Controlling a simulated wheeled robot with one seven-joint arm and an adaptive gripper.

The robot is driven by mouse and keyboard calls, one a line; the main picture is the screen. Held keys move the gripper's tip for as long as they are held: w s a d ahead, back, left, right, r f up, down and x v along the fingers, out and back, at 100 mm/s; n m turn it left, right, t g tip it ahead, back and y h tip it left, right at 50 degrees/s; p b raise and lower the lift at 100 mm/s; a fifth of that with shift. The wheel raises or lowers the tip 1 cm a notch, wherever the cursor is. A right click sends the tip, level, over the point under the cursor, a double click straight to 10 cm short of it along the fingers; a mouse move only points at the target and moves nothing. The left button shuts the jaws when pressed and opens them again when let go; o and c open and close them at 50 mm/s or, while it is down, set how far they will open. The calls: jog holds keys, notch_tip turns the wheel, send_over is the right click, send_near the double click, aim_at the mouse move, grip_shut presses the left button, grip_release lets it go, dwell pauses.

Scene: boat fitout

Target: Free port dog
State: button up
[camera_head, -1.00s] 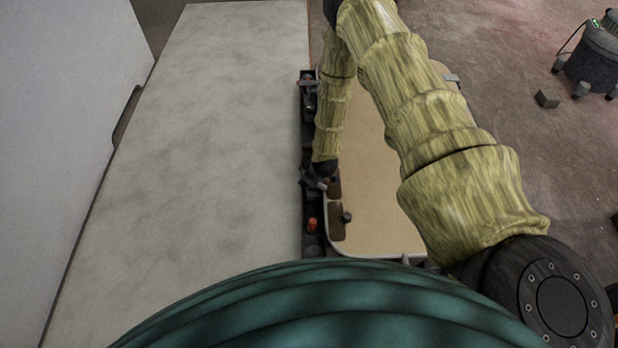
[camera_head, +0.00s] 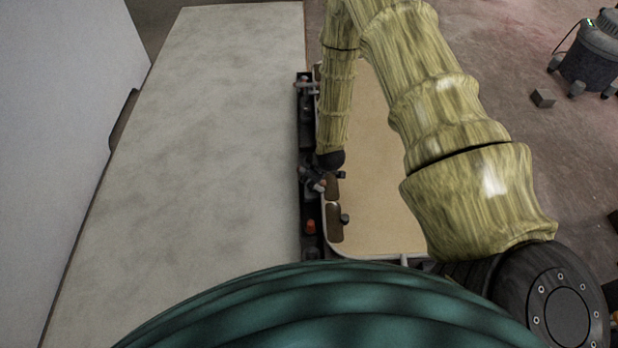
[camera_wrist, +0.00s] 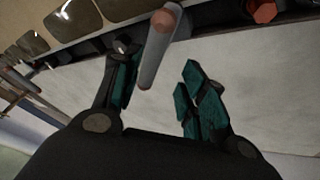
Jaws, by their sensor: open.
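A grey lever-shaped dog (camera_wrist: 160,55) with a reddish-brown knob at its upper end lies between my fingers in the wrist view. My gripper (camera_wrist: 163,66) is open, with one teal-padded finger on each side of the lever. The lever's lower end is a rounded brownish tip. I cannot tell whether either finger touches it. In the head view my gripper (camera_head: 314,178) is at the dark rail, below my black wrist, and is small and partly hidden. A second lever (camera_head: 307,86) shows farther up the same rail.
An orange knob (camera_head: 311,226) stands on the dark rail nearer to me. It also shows in the wrist view (camera_wrist: 262,11). A tan panel (camera_head: 375,200) with brown pads lies right of the rail. A wide pale surface (camera_head: 215,130) to the left is clear. A grey canister (camera_head: 592,55) stands on the floor.

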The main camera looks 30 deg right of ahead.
jog(key=shift+v, duration=1.55)
jog(key=w+d+y+b, duration=0.1)
jog(key=b, duration=0.2)
jog(key=shift+d+r+m+g+y, duration=0.1)
jog(key=shift+d+m+g+y, duration=0.05)
jog(key=shift+m+g+y, duration=0.25)
jog(key=shift+w+d+r+g+y+b, duration=0.1)
jog(key=shift+d+r+g+y+b, duration=0.35)
jog(key=shift+b, duration=0.7)
jog(key=shift+y, duration=0.45)
jog(key=b+x, duration=0.2)
jog(key=x, duration=0.1)
jog(key=d+b+x, duration=0.1)
jog(key=b+x, duration=0.1)
jog(key=x, duration=0.1)
jog(key=b+x, duration=0.2)
jog(key=x, duration=0.1)
jog(key=shift+w+d+f, duration=0.2)
jog(key=shift+d+f, duration=0.1)
